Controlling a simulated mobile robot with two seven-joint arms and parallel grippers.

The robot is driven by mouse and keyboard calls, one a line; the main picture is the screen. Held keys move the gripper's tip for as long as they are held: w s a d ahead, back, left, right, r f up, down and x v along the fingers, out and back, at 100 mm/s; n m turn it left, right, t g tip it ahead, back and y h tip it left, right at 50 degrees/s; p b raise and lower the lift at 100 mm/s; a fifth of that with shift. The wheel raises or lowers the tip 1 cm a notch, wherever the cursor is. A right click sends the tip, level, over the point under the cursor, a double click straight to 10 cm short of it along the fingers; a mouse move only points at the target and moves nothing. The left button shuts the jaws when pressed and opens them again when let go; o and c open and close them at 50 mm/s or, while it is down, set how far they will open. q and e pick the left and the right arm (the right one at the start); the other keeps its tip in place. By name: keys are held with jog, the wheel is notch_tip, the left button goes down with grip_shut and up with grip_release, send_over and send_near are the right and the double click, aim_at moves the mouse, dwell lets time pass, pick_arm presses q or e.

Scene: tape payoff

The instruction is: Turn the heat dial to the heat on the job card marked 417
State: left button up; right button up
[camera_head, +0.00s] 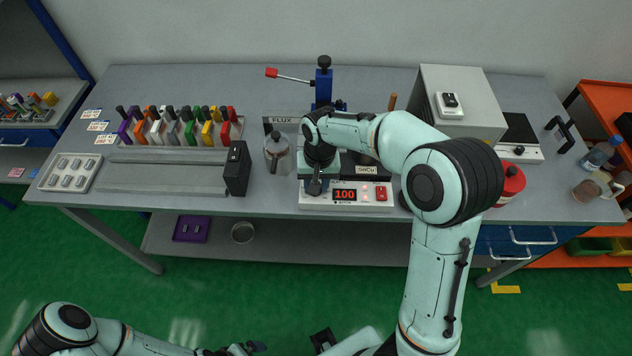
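The heat control box (345,205) sits at the table's front edge, with a red lit display (345,195) reading 100 and a red switch (381,193). My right gripper (316,187) points down over the box's left part, left of the display. It hides the heat dial, so I cannot tell whether it touches or grips it. Three small job cards (97,126) lie at the table's left end; their print is too small to read surely, so I cannot pick out 417. My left gripper (248,348) is low at the bottom edge, away from the table.
A rack of coloured-handled tools (180,130), a black upright block (237,168) and a glass jar (277,153) stand left of the box. A blue press (323,85) stands behind. A red container (510,185) and a large grey box (458,100) are right.

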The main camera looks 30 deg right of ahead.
jog(key=o, duration=1)
jog(key=shift+o, duration=0.2)
jog(key=shift+r, duration=0.1)
pick_arm(q)
jog(key=shift+w+r+p, duration=0.7)
jog(key=shift+r+p, duration=0.05)
jog(key=shift+r, duration=0.2)
pick_arm(e)
notch_tip(320, 180, up, 13)
jog(key=shift+s+d+r, duration=0.15)
jog(key=shift+d, duration=0.2)
pick_arm(q)
jog(key=shift+s, duration=0.1)
